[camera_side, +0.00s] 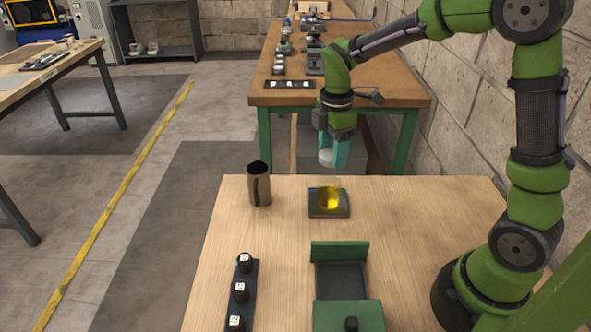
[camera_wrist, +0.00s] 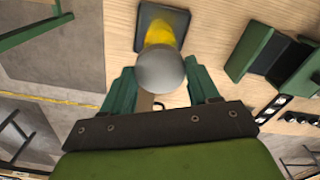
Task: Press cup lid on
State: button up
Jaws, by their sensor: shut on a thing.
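My gripper (camera_side: 333,160) is above the far part of the wooden table, over a small dark square pad (camera_side: 318,212) with a glowing yellow patch (camera_side: 329,198). A dark metallic cup (camera_side: 258,186) stands upright on the table to the left of the pad, apart from my gripper. Its top is dark. I cannot make it out surely in the wrist view.
A green fixture (camera_side: 340,252) with a dark recess stands nearer the camera. A dark strip (camera_side: 246,273) with black, white-topped pieces lies to its left. A second bench (camera_side: 270,97) with small parts stands behind. The table is clear between cup and strip.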

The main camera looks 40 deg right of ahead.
notch_tip(320, 180, down, 6)
dwell(0.6)
jog(key=shift+f, duration=0.2)
dwell(1.8)
jog(key=o, duration=1.3)
jog(key=shift+r, duration=0.15)
jog(key=shift+r, duration=3.4)
grip_shut()
